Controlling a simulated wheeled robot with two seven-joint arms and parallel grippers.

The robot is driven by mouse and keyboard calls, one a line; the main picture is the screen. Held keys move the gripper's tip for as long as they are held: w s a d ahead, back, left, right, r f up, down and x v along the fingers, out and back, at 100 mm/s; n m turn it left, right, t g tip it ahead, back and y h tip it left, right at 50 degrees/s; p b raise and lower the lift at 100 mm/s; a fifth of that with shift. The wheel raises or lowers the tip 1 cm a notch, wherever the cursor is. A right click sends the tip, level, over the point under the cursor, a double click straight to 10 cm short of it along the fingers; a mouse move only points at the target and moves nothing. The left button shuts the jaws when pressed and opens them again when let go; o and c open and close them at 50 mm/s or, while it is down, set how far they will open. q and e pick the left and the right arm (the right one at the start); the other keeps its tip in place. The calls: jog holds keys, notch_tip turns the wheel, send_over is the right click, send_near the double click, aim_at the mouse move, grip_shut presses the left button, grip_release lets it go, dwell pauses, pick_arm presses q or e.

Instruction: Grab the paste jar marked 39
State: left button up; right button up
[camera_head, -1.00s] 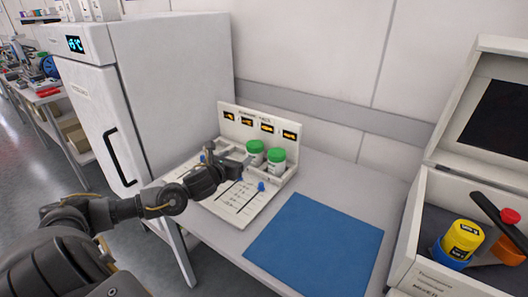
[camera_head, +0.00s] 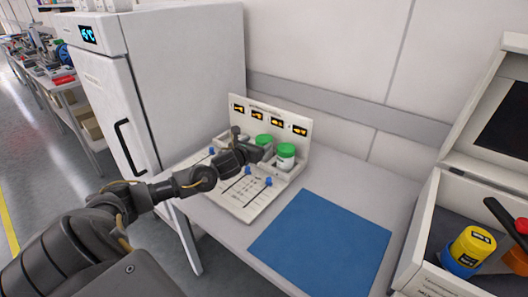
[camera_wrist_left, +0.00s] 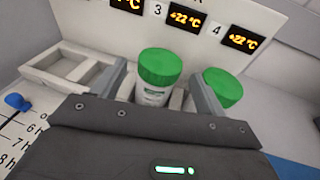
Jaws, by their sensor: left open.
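Two white jars with green lids stand in the thawing station (camera_head: 236,203), under its small displays. In the wrist view the left jar (camera_wrist_left: 156,92) is by the display numbered 3 and the right jar (camera_wrist_left: 222,88) by the one numbered 4. They also show in the head view, the left jar (camera_head: 264,142) partly behind my gripper and the right jar (camera_head: 286,156) clear. My left gripper (camera_wrist_left: 158,88) is open, with one finger on each side of the left jar. I cannot read a 39 on any label. My right gripper is out of view.
Empty compartments (camera_wrist_left: 75,68) lie left of the jars. Blue sliders (camera_head: 248,170) sit on the station's front panel. A blue mat (camera_head: 320,243) lies clear on the bench. An open box (camera_head: 420,235) at right holds a yellow-and-blue container (camera_head: 468,248). A white fridge (camera_head: 190,80) stands at left.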

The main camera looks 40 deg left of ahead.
aim_at(263, 139)
pick_arm(q)
jog(key=x, duration=0.4)
jog(key=shift+d+f+p, duration=0.1)
jog(key=shift+d+p, duration=0.05)
jog(key=shift+p, duration=0.2)
jog(key=shift+w+f, duration=0.1)
jog(key=shift+w, duration=0.25)
grip_shut()
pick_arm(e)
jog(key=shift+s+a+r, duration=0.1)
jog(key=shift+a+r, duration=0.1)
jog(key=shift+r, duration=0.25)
